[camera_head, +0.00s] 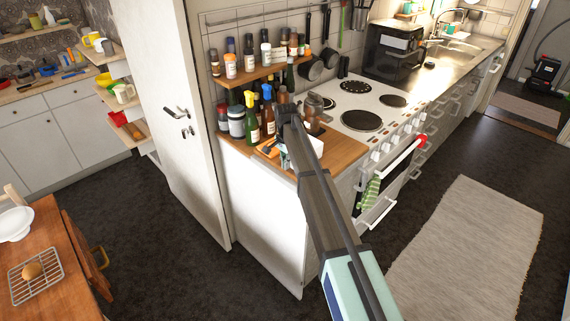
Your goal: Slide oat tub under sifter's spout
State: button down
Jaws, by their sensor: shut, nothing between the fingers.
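My gripper (284,148) is at the far end of my arm, over the wooden counter (340,153) left of the stove. It is small in the picture and partly covered by my own arm; it is shut and empty. A grey-brown metallic object (314,106) stands just right of my arm's end; it may be the sifter, but its spout cannot be made out. A small white and blue item (287,142) shows beside the gripper, partly hidden. I cannot tell which thing is the oat tub, or whether the gripper touches anything.
Bottles (267,112) and a grey jar (236,122) crowd the counter's back left, under a spice shelf (262,74). An orange and black item (268,148) lies near the front edge. The stove (372,108) adjoins on the right; a white door (185,100) stands left.

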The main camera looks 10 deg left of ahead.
aim_at(317, 143)
jog(key=w+d+b, duration=0.1)
jog(key=w+d, duration=0.3)
jog(key=w+d+b, duration=0.1)
jog(key=w+d, duration=0.2)
jog(key=w, duration=0.2)
jog(key=w+d+b, duration=0.1)
jog(key=w+d, duration=0.3)
jog(key=w, duration=0.1)
jog(key=shift+w+d, duration=0.2)
jog(key=shift+d, duration=0.1)
